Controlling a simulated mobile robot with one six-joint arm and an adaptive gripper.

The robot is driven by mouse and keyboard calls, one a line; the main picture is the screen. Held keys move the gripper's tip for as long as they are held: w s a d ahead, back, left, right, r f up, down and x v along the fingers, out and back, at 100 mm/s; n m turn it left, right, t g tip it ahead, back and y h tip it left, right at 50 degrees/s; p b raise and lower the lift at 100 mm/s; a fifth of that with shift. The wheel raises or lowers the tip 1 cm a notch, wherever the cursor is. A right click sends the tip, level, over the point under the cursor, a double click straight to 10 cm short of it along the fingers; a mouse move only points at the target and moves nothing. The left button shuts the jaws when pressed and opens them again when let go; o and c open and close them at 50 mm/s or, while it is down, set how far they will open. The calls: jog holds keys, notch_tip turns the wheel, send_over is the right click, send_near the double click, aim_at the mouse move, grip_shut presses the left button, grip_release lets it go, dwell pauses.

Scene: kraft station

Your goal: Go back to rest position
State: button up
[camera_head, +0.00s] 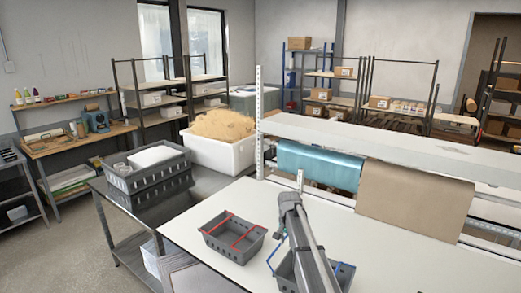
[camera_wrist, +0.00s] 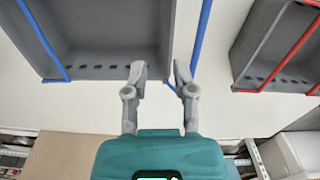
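The wrist view shows my gripper (camera_wrist: 160,70) with its two fingers apart and nothing visible held between the tips. A grey crate with blue straps (camera_wrist: 110,72) lies beyond the fingertips; it also shows in the head view (camera_head: 345,273), partly hidden by my arm. One blue strap passes behind the right finger; whether they touch cannot be told. A grey crate with red straps (camera_wrist: 265,85) is to the right in the wrist view. In the head view this crate (camera_head: 214,240) stands on the white table, left of my arm. My fingertips cannot be made out in the head view.
The white table (camera_head: 420,262) is clear to the right of my arm. Teal (camera_head: 318,165) and brown (camera_head: 412,197) paper rolls hang from a rack behind it. A dark side table to the left bears grey crates (camera_head: 148,190) and a white bin of shredded filler (camera_head: 220,152).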

jog(key=s+d+f+n+b, duration=0.2)
jog(key=s+f+b, duration=0.2)
jog(key=s, duration=0.6)
jog(key=s+d+f+n+b, duration=0.1)
jog(key=s+d+f+b, duration=0.1)
jog(key=s+f+b, duration=0.3)
jog(key=s+d+f+n+b, duration=0.2)
jog(key=s+f+b, duration=0.3)
jog(key=s, duration=0.9)
jog(key=shift+s+f+n, duration=0.3)
jog(key=shift+f, duration=0.45)
